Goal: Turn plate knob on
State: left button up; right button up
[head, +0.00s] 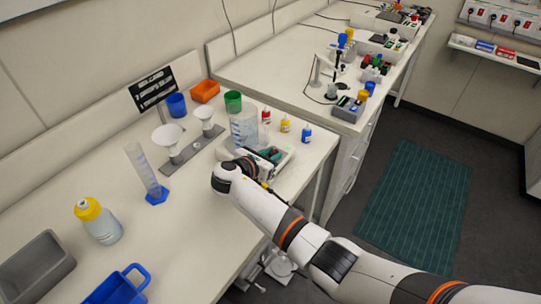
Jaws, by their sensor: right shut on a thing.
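My right arm comes in from the lower right, and my right gripper (262,169) is at the front side of the plate device. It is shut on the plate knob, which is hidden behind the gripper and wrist. A green and dark part shows just beyond the gripper. My left gripper is not in view.
Small red, yellow and blue bottles (286,125) stand right behind the plate. Funnels on a stand (172,158), a measuring cylinder (147,175) and a yellow-capped bottle (99,221) stand to the left. The bench front between them and my arm is clear.

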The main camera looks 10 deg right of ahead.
jog(key=o, duration=1)
jog(key=b+v, duration=0.1)
jog(key=v, duration=0.6)
jog(key=shift+s+a+r, duration=0.1)
jog(key=shift+s, duration=0.05)
